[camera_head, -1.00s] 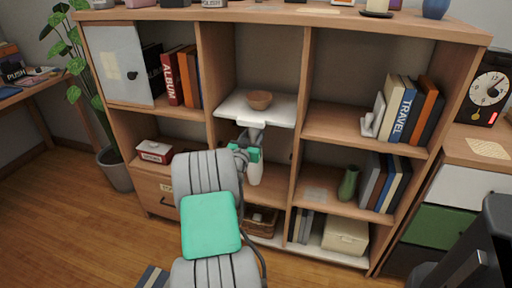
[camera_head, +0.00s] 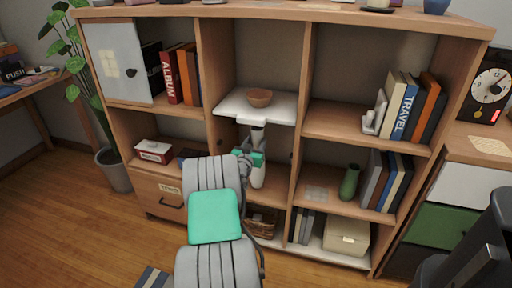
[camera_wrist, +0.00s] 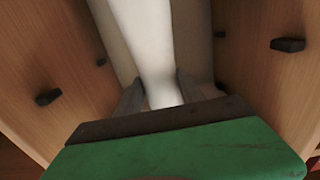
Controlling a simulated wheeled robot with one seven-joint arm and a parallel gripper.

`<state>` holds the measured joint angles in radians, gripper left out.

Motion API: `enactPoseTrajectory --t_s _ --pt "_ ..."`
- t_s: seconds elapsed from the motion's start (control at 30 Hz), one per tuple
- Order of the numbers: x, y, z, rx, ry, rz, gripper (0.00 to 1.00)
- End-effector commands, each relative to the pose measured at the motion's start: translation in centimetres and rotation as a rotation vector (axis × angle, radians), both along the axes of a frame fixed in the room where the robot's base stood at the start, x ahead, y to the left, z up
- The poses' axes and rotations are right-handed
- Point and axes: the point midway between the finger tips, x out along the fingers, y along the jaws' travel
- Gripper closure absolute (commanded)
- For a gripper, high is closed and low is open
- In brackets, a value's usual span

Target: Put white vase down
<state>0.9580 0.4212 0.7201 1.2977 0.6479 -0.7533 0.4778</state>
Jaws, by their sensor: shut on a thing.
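In the wrist view the vase (camera_wrist: 150,45) fills the space between the two fingers. My gripper (camera_head: 256,158) is shut on the vase's neck; the fingers also show in the wrist view (camera_wrist: 158,92). My arm hides part of the compartment's left side. I cannot tell whether the vase's base touches the shelf board under it.
A green vase (camera_head: 349,182) and several books (camera_head: 386,181) are in the compartment to the right. A wicker basket (camera_head: 262,224) sits below. A red and white box (camera_head: 154,151) is at left.

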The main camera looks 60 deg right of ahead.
Motion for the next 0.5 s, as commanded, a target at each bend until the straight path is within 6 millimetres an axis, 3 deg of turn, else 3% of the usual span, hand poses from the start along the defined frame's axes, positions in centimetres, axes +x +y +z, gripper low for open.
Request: enactPoseTrajectory --t_s 0.1,0.43,0.47,0.5 --pt "0.1 -0.5 -1.1 -0.011 -0.005 0.001 1.0" --pt "0.2 -0.5 -1.2 -0.01 -0.005 0.001 1.0" --pt "0.1 -0.4 -1.7 -0.002 -0.001 0.001 0.54" --pt "0.1 -0.4 -1.6 -0.002 -0.001 0.001 0.51"
